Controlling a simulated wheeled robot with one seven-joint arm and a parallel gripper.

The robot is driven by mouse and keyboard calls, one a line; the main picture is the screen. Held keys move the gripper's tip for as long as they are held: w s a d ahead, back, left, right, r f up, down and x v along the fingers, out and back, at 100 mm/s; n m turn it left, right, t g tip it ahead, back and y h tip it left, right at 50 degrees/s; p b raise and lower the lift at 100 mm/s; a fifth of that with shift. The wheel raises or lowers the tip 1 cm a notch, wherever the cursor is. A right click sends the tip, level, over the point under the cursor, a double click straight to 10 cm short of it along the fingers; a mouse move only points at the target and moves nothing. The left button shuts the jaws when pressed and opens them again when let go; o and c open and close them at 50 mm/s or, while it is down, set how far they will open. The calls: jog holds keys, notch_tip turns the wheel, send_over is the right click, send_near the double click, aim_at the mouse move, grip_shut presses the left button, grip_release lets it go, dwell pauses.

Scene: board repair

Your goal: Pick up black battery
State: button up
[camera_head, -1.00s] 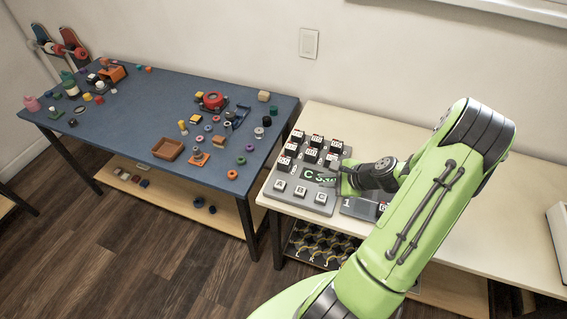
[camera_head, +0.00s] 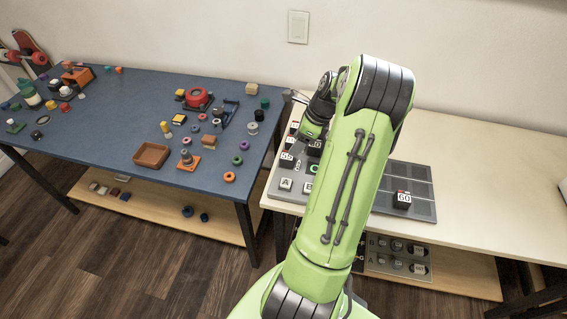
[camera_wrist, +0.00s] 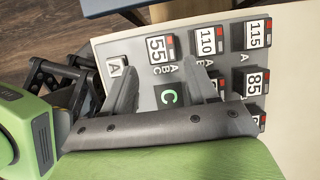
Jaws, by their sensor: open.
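Several black blocks with white number labels and red marks, which look like the batteries, sit on a grey board (camera_wrist: 145,104). In the wrist view they include 55 (camera_wrist: 160,48), 110 (camera_wrist: 208,40), 115 (camera_wrist: 257,34) and 85 (camera_wrist: 257,84). Another black block labelled 60 (camera_head: 402,199) stands on a grey slotted panel (camera_head: 408,175) in the head view. My gripper (camera_wrist: 160,66) is open and empty, with its fingers apart over the board near the 55 and 110 blocks. My arm hides much of the board in the head view.
A blue table (camera_head: 110,130) at the left holds many small parts and a brown tray (camera_head: 152,155). The pale bench (camera_head: 490,180) is clear right of the slotted panel. A lower shelf holds a panel with round parts (camera_head: 398,258).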

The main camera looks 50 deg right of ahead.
aim_at(287, 155)
jog(key=b+x, duration=0.3)
jog(key=x, duration=0.5)
jog(key=shift+w+d+f, duration=0.1)
jog(key=shift+w+f, duration=0.05)
jog(key=shift+w, duration=0.1)
jog(key=shift+c, duration=0.4)
jog(key=c, duration=0.7)
